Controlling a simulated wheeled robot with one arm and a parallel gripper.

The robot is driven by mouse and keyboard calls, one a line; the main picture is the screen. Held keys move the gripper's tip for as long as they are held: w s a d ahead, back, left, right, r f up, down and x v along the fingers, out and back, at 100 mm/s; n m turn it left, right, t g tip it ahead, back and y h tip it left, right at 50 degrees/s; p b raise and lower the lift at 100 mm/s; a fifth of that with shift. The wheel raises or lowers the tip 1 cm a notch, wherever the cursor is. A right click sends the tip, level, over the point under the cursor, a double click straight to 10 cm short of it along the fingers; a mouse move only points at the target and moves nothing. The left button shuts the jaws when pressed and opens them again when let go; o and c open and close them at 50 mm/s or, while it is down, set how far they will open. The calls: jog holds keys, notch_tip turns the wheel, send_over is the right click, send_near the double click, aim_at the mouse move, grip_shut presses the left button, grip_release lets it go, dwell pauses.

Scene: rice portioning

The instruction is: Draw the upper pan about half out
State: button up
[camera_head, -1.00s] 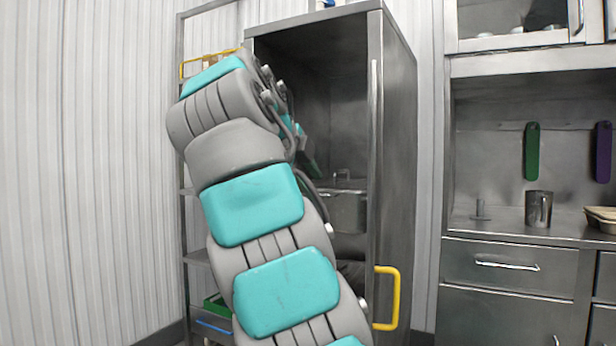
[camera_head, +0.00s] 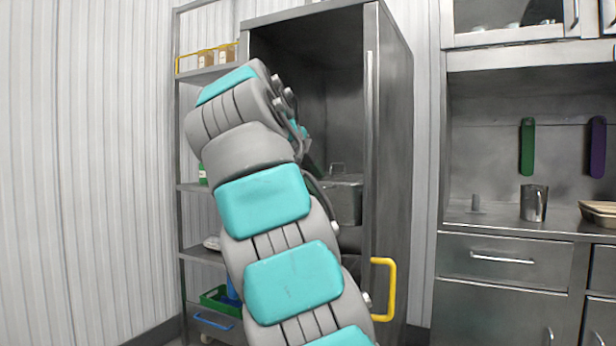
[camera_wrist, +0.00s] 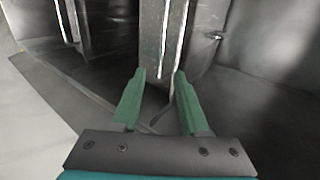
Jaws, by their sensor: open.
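The upper pan (camera_head: 344,202) is a grey steel box with a small raised handle on its lid. It sits inside the tall open steel cabinet (camera_head: 398,150), its left part hidden behind my arm. In the wrist view my gripper (camera_wrist: 158,73) shows two green fingers, apart with nothing between them. Just beyond the fingertips is an upright steel surface (camera_wrist: 160,38) with bright edges; I cannot tell whether it belongs to the pan. In the head view the fingers are hidden behind my arm, inside the cabinet opening.
A yellow handle (camera_head: 385,290) sticks out at the cabinet's lower right. A counter (camera_head: 500,226) with a steel cup (camera_head: 534,203) is at right.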

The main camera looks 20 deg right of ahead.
aim_at(319, 188)
jog(key=shift+x, duration=1.85)
jog(key=shift+f, duration=0.1)
jog(key=shift+d, duration=0.1)
jog(key=c, duration=0.6)
grip_shut()
